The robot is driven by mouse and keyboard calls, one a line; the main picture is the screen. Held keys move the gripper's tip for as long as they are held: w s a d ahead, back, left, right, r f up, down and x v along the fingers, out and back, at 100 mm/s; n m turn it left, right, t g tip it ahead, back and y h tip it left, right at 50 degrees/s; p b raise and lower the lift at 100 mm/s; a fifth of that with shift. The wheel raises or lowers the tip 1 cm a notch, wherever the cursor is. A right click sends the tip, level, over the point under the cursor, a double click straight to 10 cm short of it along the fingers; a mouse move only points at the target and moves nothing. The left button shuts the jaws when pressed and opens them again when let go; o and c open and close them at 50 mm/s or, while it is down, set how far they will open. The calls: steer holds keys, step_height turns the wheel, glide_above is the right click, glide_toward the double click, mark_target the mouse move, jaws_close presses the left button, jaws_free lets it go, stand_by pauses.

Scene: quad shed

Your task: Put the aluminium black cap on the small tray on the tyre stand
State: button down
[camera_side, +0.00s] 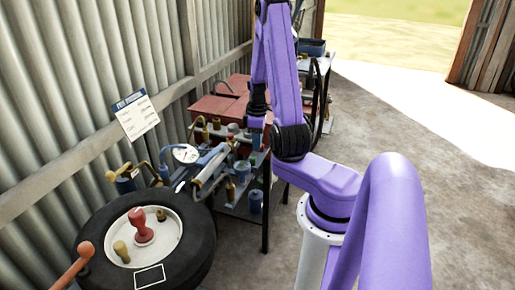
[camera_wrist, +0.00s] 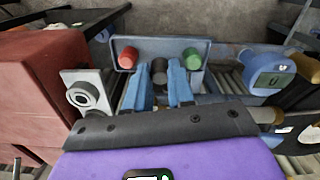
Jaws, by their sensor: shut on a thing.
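My gripper (camera_wrist: 160,88) shows in the wrist view as two blue fingers, shut on a dark cap (camera_wrist: 159,74) that looks like the black cap. The cap is between the fingertips, in front of a grey holder (camera_wrist: 160,43) with a red cap (camera_wrist: 128,57) and a green cap (camera_wrist: 191,59). I cannot tell whether the held cap still touches the holder. In the side view my gripper (camera_side: 257,135) is small and partly hidden over the cluttered bench. The tyre (camera_side: 190,260) lies flat at the lower left. A small white-edged rectangle (camera_side: 150,277), perhaps the small tray, is on its near side, looking empty.
The wheel's pale centre (camera_side: 170,238) holds a red knobbed piece (camera_side: 140,228) and small brass pieces. A pressure gauge (camera_side: 186,153) and hoses stand between bench and tyre. A red toolbox (camera_wrist: 35,85) is left in the wrist view. Open floor lies right.

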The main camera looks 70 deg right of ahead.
mark_target(257, 157)
steer(key=shift+f, duration=1.5)
steer(key=shift+f, duration=0.1)
steer(key=c, duration=1.3)
jaws_free()
steer(key=shift+o, duration=0.2)
